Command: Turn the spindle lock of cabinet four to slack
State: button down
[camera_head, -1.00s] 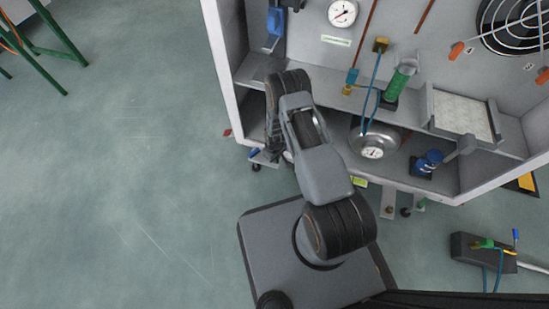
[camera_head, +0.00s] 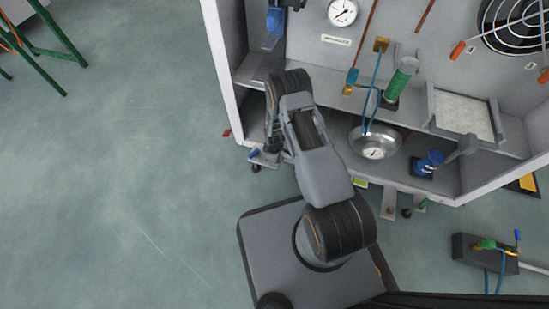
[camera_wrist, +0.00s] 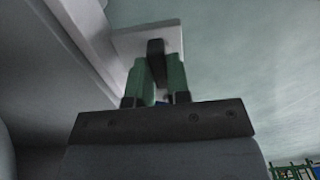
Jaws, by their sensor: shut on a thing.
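In the wrist view my gripper (camera_wrist: 158,62) has its two green fingers closed on a dark upright bar (camera_wrist: 156,46). The bar stands out from a pale square plate (camera_wrist: 127,42) beside a light cabinet edge. It appears to be the handle of the spindle lock, but no label shows. The fingers hide its lower part, and I cannot tell its set position. In the head view my own arm hides the fingertips; it reaches to the left front corner of the grey cabinet (camera_head: 228,85).
The cabinet's lower shelf holds a steel bowl (camera_head: 362,141) with a gauge and a blue valve (camera_head: 430,161). A green cylinder (camera_head: 402,78) and a framed panel (camera_head: 462,114) sit above. A grey box (camera_head: 484,254) lies on the floor at right.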

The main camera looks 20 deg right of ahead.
dwell(0.3)
jog(key=c, duration=1.3)
grip_release()
jog(key=shift+a, duration=0.15)
jog(key=shift+o, duration=1.1)
notch_tip(320, 180, up, 14)
jog(key=p, duration=0.5)
jog(key=shift+p, duration=0.4)
